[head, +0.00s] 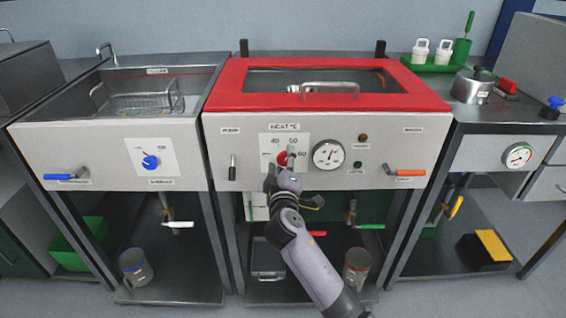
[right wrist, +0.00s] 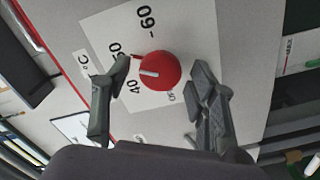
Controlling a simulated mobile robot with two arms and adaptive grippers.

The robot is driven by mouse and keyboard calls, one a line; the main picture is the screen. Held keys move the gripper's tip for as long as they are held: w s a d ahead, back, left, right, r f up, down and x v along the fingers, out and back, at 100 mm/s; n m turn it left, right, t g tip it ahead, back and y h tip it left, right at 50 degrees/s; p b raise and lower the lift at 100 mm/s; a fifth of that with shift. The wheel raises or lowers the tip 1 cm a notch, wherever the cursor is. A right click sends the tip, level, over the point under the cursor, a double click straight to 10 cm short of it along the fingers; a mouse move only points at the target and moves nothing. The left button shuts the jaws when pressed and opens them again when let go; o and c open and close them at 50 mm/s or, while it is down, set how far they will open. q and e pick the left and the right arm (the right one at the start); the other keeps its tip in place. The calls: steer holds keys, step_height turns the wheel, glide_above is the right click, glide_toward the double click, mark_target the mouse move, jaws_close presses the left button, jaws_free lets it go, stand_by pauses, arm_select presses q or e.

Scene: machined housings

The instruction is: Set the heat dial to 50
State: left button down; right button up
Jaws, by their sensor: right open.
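The red heat dial (right wrist: 160,68) sits on a white plate (right wrist: 190,30) marked 40, 50, 60 and an off position. In the right wrist view the dial's white line points left, between the 40 and 50 marks. My right gripper (right wrist: 160,75) is open with one finger on each side of the dial; gaps show, and I see no clear contact. In the head view the dial (head: 283,157) is partly hidden behind my right gripper (head: 281,165). My left gripper is not in view.
A round gauge (head: 329,154) is just right of the dial, with small indicators beyond it. A black-handled switch (head: 233,168) is to the left. A red-rimmed lid (head: 230,85) with a handle tops the cabinet. An orange lever (head: 404,171) is at the right.

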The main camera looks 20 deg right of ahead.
steer(key=shift+s, duration=0.1)
steer(key=shift+s+a+f, duration=0.1)
steer(key=shift+s+a, duration=0.05)
steer(key=shift+s, duration=0.2)
steer(key=v, duration=1.1)
